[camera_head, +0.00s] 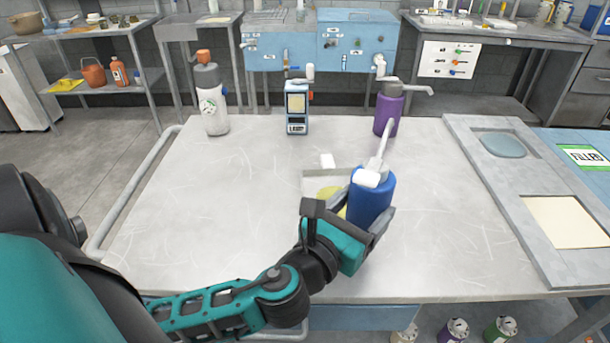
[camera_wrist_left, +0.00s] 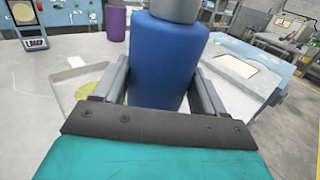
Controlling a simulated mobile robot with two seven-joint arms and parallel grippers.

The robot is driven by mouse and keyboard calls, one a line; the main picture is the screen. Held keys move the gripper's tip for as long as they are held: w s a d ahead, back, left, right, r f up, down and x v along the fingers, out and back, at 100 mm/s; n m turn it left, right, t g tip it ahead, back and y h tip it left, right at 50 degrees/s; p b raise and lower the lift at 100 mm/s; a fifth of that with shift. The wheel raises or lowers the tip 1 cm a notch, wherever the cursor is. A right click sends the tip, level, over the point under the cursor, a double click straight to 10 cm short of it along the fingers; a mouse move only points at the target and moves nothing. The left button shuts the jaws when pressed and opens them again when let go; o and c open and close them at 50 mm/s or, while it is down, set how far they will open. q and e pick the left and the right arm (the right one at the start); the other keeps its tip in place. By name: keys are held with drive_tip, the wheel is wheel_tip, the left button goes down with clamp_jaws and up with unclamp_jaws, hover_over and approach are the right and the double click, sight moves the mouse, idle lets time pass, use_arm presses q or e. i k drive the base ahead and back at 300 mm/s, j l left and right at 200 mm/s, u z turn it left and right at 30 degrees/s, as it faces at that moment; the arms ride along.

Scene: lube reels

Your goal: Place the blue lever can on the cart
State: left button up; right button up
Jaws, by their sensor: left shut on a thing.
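The blue lever can (camera_head: 370,195) has a white spout and lever on a pale top. My left gripper (camera_head: 372,215) is shut on it, with one finger on each side of its body. In the left wrist view the blue can (camera_wrist_left: 167,60) stands upright between the fingers of the gripper (camera_wrist_left: 165,90), its top cut off by the frame. The can is over the grey cart top (camera_head: 240,220); I cannot tell whether its base touches the surface, as my gripper hides it. My right gripper is not in view.
A white can (camera_head: 212,105), a small labelled device (camera_head: 297,108) and a purple lever can (camera_head: 387,110) stand along the cart's far edge. A shallow tray with a yellow patch (camera_head: 325,188) lies behind my gripper. A side bench (camera_head: 500,190) borders the right.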

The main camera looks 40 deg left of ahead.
sight(290, 217)
drive_tip(key=k+j+z, duration=0.1)
drive_tip(key=j, duration=0.3)
drive_tip(key=k+j+z, duration=0.15)
drive_tip(key=k+j, duration=0.15)
drive_tip(key=k+j+z, duration=0.1)
drive_tip(key=j, duration=0.35)
drive_tip(key=k, duration=0.1)
